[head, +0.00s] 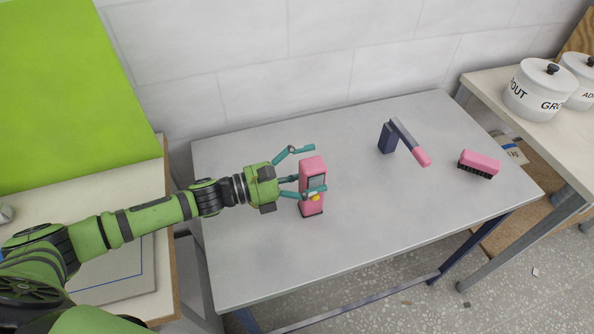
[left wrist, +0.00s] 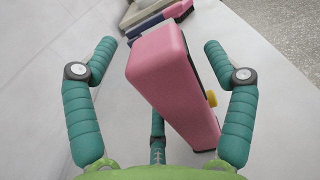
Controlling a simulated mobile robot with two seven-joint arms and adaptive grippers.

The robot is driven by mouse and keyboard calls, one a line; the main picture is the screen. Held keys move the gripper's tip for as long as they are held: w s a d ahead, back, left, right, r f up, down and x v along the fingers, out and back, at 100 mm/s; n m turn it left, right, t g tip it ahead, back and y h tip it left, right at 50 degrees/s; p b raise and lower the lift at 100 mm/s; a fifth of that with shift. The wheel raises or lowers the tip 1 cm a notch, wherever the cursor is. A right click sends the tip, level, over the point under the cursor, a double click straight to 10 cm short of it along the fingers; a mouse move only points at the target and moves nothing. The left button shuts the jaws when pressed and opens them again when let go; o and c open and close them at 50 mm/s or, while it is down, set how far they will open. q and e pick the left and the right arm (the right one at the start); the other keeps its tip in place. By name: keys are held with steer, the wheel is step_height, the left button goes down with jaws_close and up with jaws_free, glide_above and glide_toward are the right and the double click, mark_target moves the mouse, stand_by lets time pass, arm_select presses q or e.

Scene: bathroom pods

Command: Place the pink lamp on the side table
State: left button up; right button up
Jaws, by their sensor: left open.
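A pink boxy upright thing (head: 313,170) with a dark panel and a yellow knob stands on the grey table (head: 250,260), left of its middle; it looks like the pink lamp. My left gripper (head: 309,169) is open at its left side, with fingers reaching around it. In the left wrist view the pink lamp (left wrist: 170,80) appears tilted between the spread fingers of my left gripper (left wrist: 162,52), with gaps on both sides. My right gripper is not in view.
A dark angled stand with a pink tip (head: 403,144) and a pink brush-like block (head: 478,163) are farther right on the table. A wooden-topped table with white lidded pots (head: 541,90) is at right. A green panel (head: 70,90) is at left. The front middle is clear.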

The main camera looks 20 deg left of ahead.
arm_select(q)
steer(key=shift+s+a, duration=0.15)
steer(key=shift+a, duration=0.15)
steer(key=b+v, duration=0.3)
steer(key=v, duration=0.8)
steer(key=shift+r, duration=0.15)
